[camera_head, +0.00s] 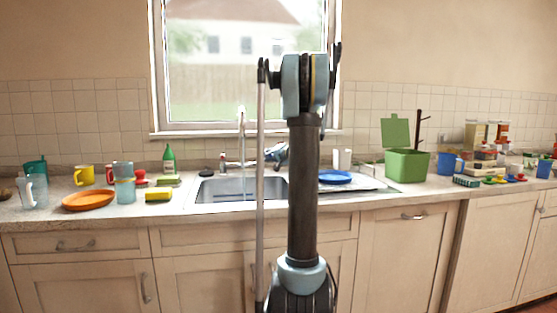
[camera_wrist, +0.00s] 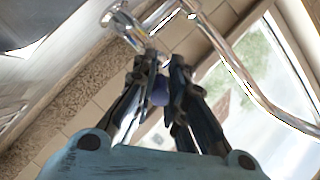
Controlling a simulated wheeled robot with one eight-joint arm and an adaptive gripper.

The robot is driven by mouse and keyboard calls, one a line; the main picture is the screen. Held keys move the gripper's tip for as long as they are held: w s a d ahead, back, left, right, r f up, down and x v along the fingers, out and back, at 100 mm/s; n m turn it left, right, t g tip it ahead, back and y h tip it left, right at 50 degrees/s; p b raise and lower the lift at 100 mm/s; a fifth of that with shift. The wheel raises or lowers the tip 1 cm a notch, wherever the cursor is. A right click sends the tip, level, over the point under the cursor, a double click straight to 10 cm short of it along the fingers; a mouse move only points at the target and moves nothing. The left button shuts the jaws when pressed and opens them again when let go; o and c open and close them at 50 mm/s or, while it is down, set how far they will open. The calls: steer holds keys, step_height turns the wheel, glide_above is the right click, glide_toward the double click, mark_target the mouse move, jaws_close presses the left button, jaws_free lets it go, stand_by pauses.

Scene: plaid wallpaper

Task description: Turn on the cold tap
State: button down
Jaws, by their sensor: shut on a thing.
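The chrome faucet (camera_head: 241,135) rises behind the sink (camera_head: 228,188) under the window. A small tap handle (camera_head: 222,160) stands just left of its spout in the head view. My gripper (camera_head: 277,153) is at the right side of the faucet, partly hidden by my arm. In the wrist view the fingers of my gripper (camera_wrist: 162,68) are close together around a small blue-violet knob (camera_wrist: 160,92), which looks like the cold tap's. Chrome tap parts (camera_wrist: 125,22) and the curved spout (camera_wrist: 245,75) show beyond the fingertips. The fingers hide how the knob joins the faucet.
A green bottle (camera_head: 168,158) and yellow sponge (camera_head: 158,195) stand left of the sink. A blue plate (camera_head: 336,177) lies to the right, near an open green box (camera_head: 408,165). The window (camera_head: 245,65) and tiled wall are close behind the faucet.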

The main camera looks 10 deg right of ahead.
stand_by(0.4)
steer(key=c, duration=1.6)
jaws_free()
steer(key=shift+d, duration=0.1)
steer(key=v, duration=1.2)
steer(key=shift+d+f, duration=0.1)
steer(key=shift+f, duration=0.1)
